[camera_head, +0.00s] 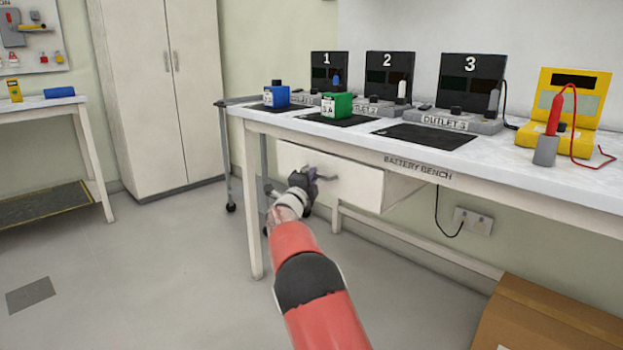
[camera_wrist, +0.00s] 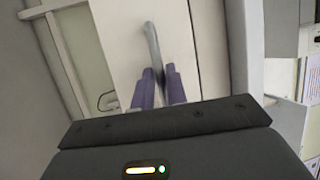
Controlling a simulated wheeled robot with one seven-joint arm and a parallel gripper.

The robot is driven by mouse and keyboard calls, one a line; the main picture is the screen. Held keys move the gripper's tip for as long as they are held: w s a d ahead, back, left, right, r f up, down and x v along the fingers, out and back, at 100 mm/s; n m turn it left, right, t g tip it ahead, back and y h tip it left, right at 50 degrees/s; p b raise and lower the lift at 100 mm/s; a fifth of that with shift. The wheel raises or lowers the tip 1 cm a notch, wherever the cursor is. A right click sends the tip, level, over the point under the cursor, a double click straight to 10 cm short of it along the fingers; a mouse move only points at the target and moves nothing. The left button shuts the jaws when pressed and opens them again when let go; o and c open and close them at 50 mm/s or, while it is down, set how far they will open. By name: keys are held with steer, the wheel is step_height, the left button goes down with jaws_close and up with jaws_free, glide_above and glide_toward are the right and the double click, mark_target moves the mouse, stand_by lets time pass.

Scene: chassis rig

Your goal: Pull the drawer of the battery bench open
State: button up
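The white battery bench (camera_head: 508,178) stands across the middle and right in the head view. Its white drawer (camera_head: 345,192) hangs under the worktop, with its front and right side showing; I cannot tell if it stands slightly out. My gripper (camera_head: 314,176) is at the drawer front in the head view and hides part of the handle. In the wrist view the grey bar handle (camera_wrist: 151,40) runs between the two purple fingers of my gripper (camera_wrist: 160,82). The fingers sit close against it on both sides. The drawer front (camera_wrist: 205,50) lies behind them.
On the worktop are a blue block (camera_head: 276,97), a green block (camera_head: 337,106), numbered outlet stations and a yellow meter (camera_head: 560,105). A cardboard box (camera_head: 548,325) is on the floor at right. A bench leg (camera_head: 254,205) stands left of my arm.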

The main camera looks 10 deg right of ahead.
jaws_close()
steer(key=s+a+b, duration=0.2)
steer(key=s+a, duration=0.5)
steer(key=a, duration=0.2)
steer(key=s+a+b, duration=0.3)
steer(key=s+a, duration=0.4)
steer(key=a, duration=0.3)
steer(key=shift+a+b, duration=0.15)
steer(key=shift+b, duration=0.2)
steer(key=shift+f, duration=0.1)
steer(key=shift+o, duration=2.3)
jaws_free()
steer(key=v, duration=0.7)
steer(key=shift+s+a, duration=0.2)
steer(key=shift+s, duration=0.1)
